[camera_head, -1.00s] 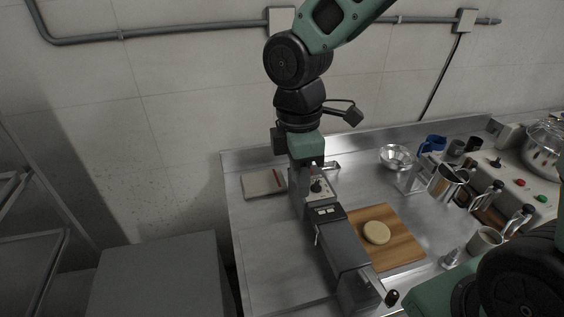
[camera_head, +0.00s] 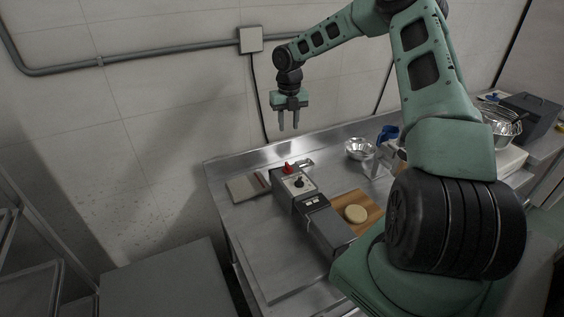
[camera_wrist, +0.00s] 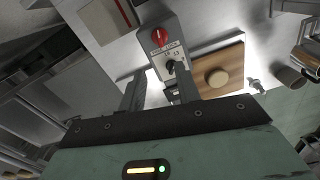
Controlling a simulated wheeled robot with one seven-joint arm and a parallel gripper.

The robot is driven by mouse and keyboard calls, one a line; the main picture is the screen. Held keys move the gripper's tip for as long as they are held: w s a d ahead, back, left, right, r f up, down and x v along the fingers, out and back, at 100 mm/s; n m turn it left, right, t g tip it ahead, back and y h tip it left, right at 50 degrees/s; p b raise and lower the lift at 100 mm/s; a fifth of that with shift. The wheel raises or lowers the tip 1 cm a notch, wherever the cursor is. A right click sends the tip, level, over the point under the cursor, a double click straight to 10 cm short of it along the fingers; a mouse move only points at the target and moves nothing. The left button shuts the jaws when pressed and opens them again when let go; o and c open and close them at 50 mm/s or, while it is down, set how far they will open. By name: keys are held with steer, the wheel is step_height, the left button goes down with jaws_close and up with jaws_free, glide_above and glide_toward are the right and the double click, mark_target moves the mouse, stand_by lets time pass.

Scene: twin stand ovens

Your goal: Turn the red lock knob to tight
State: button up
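The red lock knob (camera_head: 287,168) sits at the far end of a long dark grey device (camera_head: 327,228) on the steel table. In the wrist view the red knob (camera_wrist: 159,36) shows a pale pointer mark, with lettering below it partly legible as "LOCK". A black knob (camera_head: 298,182) sits on the pale panel beside it. My gripper (camera_head: 289,128) hangs in the air above and behind the device, fingers pointing down and apart. In the wrist view its two fingers (camera_wrist: 160,92) are spread with nothing between them, clear of the knob.
A notebook (camera_head: 242,187) lies left of the device. A wooden board (camera_head: 373,208) with a round dough piece (camera_head: 356,214) is to its right. A metal bowl (camera_head: 360,148) and a blue object (camera_head: 388,133) stand further back. The wall is close behind my gripper.

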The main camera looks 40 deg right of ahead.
mark_target(288, 164)
step_height(288, 164, down, 16)
steer(key=p, duration=0.5)
jaws_close()
